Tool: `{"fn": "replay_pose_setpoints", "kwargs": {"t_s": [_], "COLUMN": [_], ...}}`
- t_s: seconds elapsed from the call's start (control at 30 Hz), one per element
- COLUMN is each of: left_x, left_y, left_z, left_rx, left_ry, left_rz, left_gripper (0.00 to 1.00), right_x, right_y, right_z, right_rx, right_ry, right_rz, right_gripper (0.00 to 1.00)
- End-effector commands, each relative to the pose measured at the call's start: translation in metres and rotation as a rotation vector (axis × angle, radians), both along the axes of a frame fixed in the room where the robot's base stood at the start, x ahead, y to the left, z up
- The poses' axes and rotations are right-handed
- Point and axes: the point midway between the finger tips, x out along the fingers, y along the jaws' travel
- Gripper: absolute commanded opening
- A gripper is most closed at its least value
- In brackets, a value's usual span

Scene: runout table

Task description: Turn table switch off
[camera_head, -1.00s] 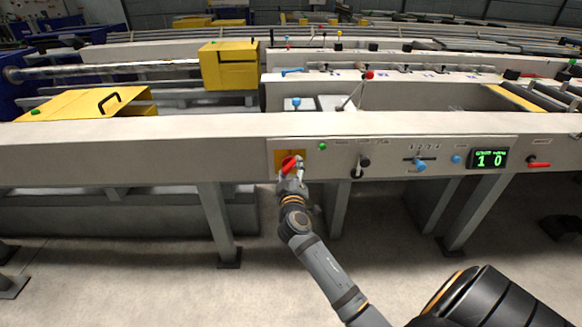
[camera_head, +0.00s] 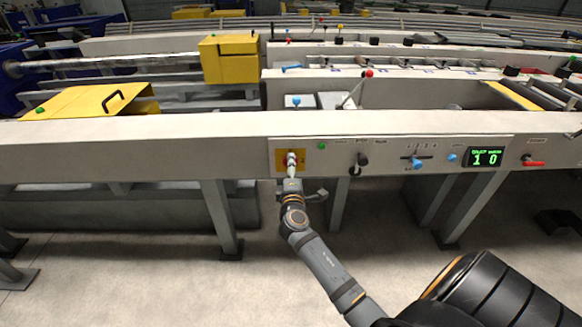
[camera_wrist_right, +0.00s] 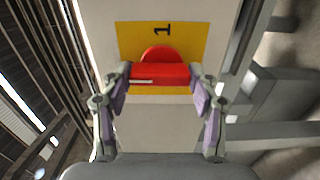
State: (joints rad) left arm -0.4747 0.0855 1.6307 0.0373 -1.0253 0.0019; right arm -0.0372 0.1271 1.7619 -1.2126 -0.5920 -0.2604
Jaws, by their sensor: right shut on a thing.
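The table switch is a red rotary handle (camera_wrist_right: 160,73) on a yellow plate (camera_head: 281,163) in the table's front panel. In the right wrist view the plate (camera_wrist_right: 130,36) bears a "1", and the handle lies across between the fingers. My right gripper (camera_head: 291,166) reaches the switch from below. In the right wrist view my right gripper (camera_wrist_right: 160,84) is shut on the handle, one finger at each end. In the head view the handle stands about upright and the gripper hides much of it. My left gripper is not in view.
Right of the switch the panel holds a green button (camera_head: 322,146), a black knob (camera_head: 362,160), a blue selector (camera_head: 417,163), a display (camera_head: 485,157) reading "1 0" and a red lever (camera_head: 533,162). A table leg (camera_head: 219,215) stands left of my arm.

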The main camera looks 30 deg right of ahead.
Motion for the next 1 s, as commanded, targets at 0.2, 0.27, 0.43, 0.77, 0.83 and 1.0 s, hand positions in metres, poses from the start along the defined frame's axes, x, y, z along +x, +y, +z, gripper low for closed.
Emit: {"fn": "replay_pose_setpoints", "kwargs": {"t_s": [0.2, 0.27, 0.43, 0.77, 0.83, 1.0], "left_x": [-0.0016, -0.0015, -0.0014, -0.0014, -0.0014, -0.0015], "left_y": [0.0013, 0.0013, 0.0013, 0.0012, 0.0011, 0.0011], "left_z": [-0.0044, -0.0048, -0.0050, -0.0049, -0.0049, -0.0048], "left_rx": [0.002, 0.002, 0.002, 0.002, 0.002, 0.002], "left_ry": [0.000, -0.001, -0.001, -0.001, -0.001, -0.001], "left_rz": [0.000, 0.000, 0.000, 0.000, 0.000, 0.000], "left_gripper": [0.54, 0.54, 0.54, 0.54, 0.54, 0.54], "right_x": [-0.0003, -0.0003, -0.0003, -0.0003, -0.0002, -0.0001], "right_y": [0.0005, 0.0005, 0.0005, 0.0003, 0.0003, 0.0002], "right_z": [-0.0015, -0.0016, -0.0018, -0.0014, -0.0011, -0.0006], "right_rx": [-0.022, -0.025, -0.027, -0.026, -0.025, -0.025], "right_ry": [0.017, 0.018, 0.020, 0.018, 0.018, 0.017], "right_rz": [0.001, 0.001, 0.001, 0.000, 0.000, 0.000], "right_gripper": [0.29, 0.29, 0.29, 0.83, 0.83, 0.83]}}
